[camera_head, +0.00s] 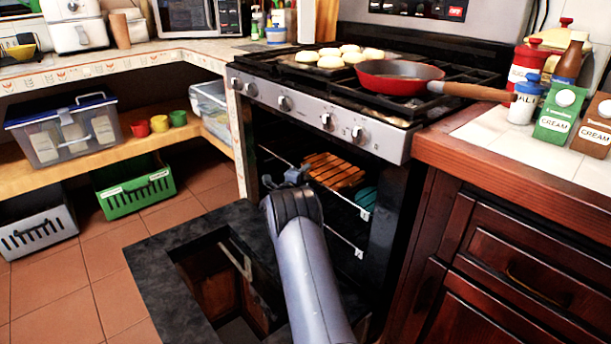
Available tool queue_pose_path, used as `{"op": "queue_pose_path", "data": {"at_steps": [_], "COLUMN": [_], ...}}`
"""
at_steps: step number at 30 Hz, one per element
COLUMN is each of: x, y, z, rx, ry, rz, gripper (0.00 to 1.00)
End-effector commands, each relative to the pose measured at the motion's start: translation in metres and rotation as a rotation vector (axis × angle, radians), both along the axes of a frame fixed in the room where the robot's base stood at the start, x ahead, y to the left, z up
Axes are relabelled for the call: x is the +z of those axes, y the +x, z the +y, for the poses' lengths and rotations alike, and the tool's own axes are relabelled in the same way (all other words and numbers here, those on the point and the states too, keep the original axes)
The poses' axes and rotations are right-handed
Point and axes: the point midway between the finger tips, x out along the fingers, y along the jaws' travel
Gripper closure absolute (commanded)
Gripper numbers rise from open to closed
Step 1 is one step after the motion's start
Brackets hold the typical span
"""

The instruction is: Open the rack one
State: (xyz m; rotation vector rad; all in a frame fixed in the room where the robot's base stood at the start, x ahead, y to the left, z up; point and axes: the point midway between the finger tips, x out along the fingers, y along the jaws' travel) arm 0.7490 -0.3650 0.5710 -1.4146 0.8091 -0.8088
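The oven (330,118) stands in the middle, and its door (160,258) is folded down toward the floor. Inside the dark cavity an upper wire rack (348,200) shows a thin metal front bar. An orange slatted wooden piece (335,170) and a teal round thing (366,198) show inside the oven. A lower rack bar (345,241) shows beneath. My gripper (283,176) is at the oven mouth, close to the upper rack's front bar. I cannot tell whether it touches the bar, and its fingers are too small and dark to read. My arm hides part of the oven and door.
A red pan (398,78) sits on the stovetop, its handle reaching over the right counter, beside several pale round pieces (342,56). Dark wood drawers (520,265) close off the right. Tiled floor (60,290) is free at left.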

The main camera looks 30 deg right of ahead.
Motion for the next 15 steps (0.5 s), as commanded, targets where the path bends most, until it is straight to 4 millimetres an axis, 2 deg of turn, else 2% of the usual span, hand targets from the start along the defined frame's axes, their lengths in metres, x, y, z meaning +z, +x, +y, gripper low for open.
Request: {"op": "queue_pose_path", "data": {"at_steps": [2,12,15], "x": [-0.0001,-0.0002,-0.0002], "y": [-0.0001,-0.0002,-0.0002], "z": [0.0001,0.0003,0.0003], "rx": [0.0,0.0,0.0], "ry": [0.0,0.0,0.0], "rz": [0.0,0.0,0.0], "gripper": [0.73,1.0,1.0]}}
